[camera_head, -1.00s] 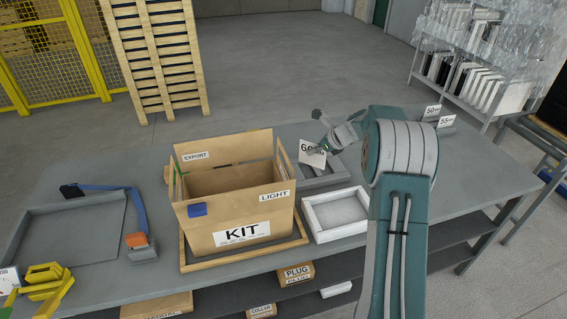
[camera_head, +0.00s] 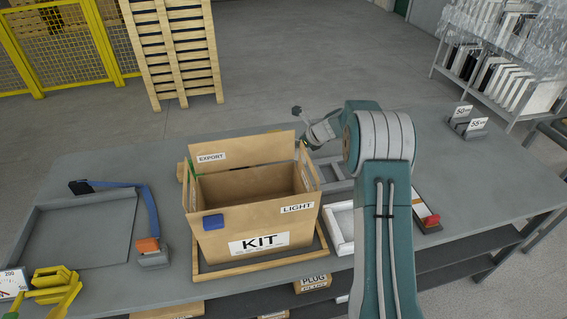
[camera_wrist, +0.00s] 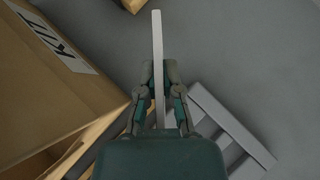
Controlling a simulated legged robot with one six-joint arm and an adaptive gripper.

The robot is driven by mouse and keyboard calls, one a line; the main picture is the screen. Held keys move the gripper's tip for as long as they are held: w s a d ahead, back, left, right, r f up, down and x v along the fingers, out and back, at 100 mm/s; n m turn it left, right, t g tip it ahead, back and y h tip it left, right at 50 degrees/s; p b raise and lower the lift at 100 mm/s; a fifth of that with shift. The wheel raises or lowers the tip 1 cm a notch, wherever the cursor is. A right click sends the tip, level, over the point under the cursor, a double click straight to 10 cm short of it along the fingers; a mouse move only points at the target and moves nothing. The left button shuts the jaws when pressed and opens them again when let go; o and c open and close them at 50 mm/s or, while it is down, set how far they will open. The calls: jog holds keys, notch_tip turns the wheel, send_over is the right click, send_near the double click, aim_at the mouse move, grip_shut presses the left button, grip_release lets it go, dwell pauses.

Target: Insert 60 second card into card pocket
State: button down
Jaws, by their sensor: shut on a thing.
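My gripper (camera_wrist: 158,82) is shut on a thin white card (camera_wrist: 158,45), seen edge-on in the wrist view. In the head view my gripper (camera_head: 306,146) is beside the back right corner of the open KIT box (camera_head: 262,228); the card does not show there. The box also shows at the left of the wrist view (camera_wrist: 55,75), apart from the card. I cannot make out a card pocket for certain. The card's printed face is hidden now.
A grey slotted frame (camera_head: 334,166) lies near my gripper, with a white tray (camera_head: 336,232) in front. Cards marked 50 (camera_head: 463,111) and 55 (camera_head: 477,124) stand at the right. A blue strapped tool (camera_head: 148,215) lies left of the box.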

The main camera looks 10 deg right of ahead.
jog(key=a+f, duration=0.1)
jog(key=w+a+f, duration=0.1)
jog(key=f, duration=0.1)
jog(key=a+f, duration=0.1)
jog(key=f, duration=0.1)
jog(key=shift+w+a, duration=0.15)
jog(key=shift+w, duration=0.05)
jog(key=f, duration=0.3)
jog(key=shift+w+a+f, duration=0.1)
jog(key=shift+a+f, duration=0.1)
jog(key=c, duration=0.8)
grip_release()
